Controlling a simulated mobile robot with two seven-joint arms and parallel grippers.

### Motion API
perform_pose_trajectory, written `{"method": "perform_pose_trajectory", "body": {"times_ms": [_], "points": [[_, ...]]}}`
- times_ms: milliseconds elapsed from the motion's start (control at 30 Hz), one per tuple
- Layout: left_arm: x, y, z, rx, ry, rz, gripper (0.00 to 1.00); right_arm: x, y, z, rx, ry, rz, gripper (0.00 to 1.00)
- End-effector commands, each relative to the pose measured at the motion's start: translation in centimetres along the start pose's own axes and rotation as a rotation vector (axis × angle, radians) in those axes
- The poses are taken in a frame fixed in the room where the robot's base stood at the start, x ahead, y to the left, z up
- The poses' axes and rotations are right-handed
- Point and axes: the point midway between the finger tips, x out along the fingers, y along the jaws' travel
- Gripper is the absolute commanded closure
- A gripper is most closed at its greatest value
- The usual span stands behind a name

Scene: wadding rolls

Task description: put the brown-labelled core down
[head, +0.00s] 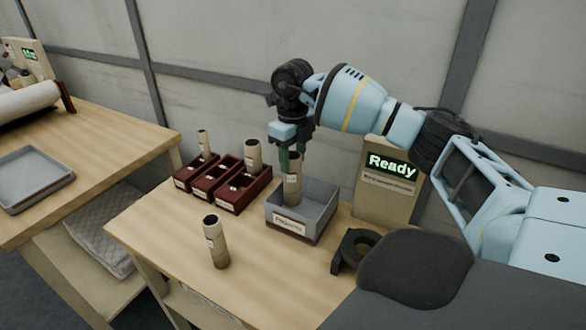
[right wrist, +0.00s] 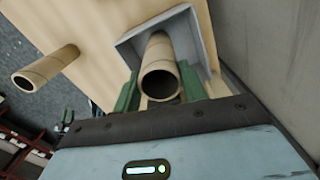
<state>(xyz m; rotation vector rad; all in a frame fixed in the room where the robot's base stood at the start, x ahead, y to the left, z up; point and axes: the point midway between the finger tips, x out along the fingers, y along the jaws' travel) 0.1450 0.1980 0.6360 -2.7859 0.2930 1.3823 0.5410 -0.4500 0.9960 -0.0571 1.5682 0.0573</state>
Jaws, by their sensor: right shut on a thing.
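My right gripper (head: 291,156) points down over a grey box (head: 292,228) with a white label on its front. Its green fingers are shut on a tan cardboard core (head: 292,188). The core is about upright, its lower part within the box's walls; I cannot tell whether it touches the floor. Its label is too small to read, and its colour is unclear. In the right wrist view the core (right wrist: 158,62) sits between the fingers (right wrist: 160,92), open end towards me, with the box rim (right wrist: 196,40) around its far end. My left gripper is not in view.
Another core (head: 216,243) stands on the table (head: 165,232) in front of the box. Dark red trays (head: 232,203) at left hold cores. A black ring-shaped holder (head: 352,248) and a "Ready" display (head: 392,166) stand at right. A grey tray (head: 32,178) lies on the left table.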

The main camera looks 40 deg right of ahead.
Motion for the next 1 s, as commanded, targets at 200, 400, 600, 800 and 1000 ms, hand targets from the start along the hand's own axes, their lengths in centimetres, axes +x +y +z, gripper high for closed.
{"method": "perform_pose_trajectory", "body": {"times_ms": [200,400,600,800,1000], "points": [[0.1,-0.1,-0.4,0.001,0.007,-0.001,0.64,2.4,0.0,-0.1,0.0,0.004,0.0,0.71],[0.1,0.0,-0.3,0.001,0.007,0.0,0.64,3.7,0.0,-0.1,0.0,0.001,0.0,0.71],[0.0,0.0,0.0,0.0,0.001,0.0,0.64,3.7,0.0,-0.1,0.0,0.001,0.0,0.71],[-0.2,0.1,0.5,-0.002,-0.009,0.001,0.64,4.3,0.0,0.0,0.0,0.001,0.0,0.71],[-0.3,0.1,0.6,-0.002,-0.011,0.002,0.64,4.3,0.0,0.0,0.0,0.001,0.0,0.4]]}}
